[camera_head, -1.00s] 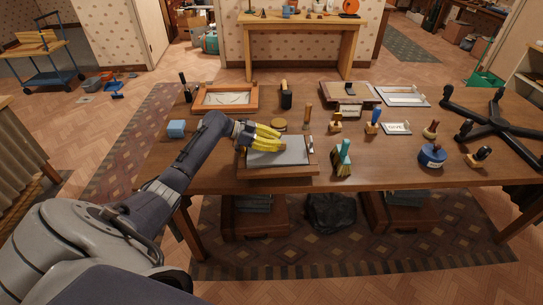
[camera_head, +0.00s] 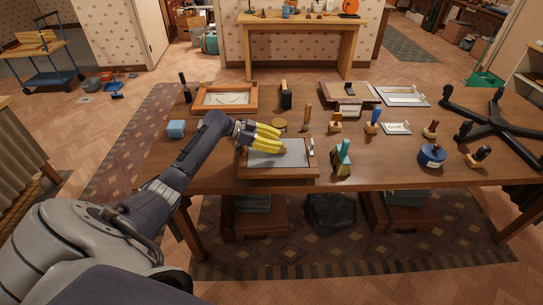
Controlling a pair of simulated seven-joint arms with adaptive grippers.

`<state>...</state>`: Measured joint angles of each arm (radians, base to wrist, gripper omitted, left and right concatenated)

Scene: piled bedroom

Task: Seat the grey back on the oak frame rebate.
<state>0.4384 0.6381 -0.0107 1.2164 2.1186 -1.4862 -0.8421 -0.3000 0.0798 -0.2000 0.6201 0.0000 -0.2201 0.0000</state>
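The grey back (camera_head: 278,157) lies flat within the wooden oak frame (camera_head: 268,174) at the near edge of the table. Strips of the frame show along its right side and front. Whether the back sits fully down in the rebate cannot be told from here. My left gripper (camera_head: 279,141), with yellow fingers, is over the far part of the grey back, its fingers pointing right. The fingers look close to the back, but contact and finger opening cannot be made out. My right gripper is not in view.
A teal-handled brush (camera_head: 342,158) stands just right of the frame. Several stamps and a blue round tin (camera_head: 432,156) are at right. The table's front edge is close.

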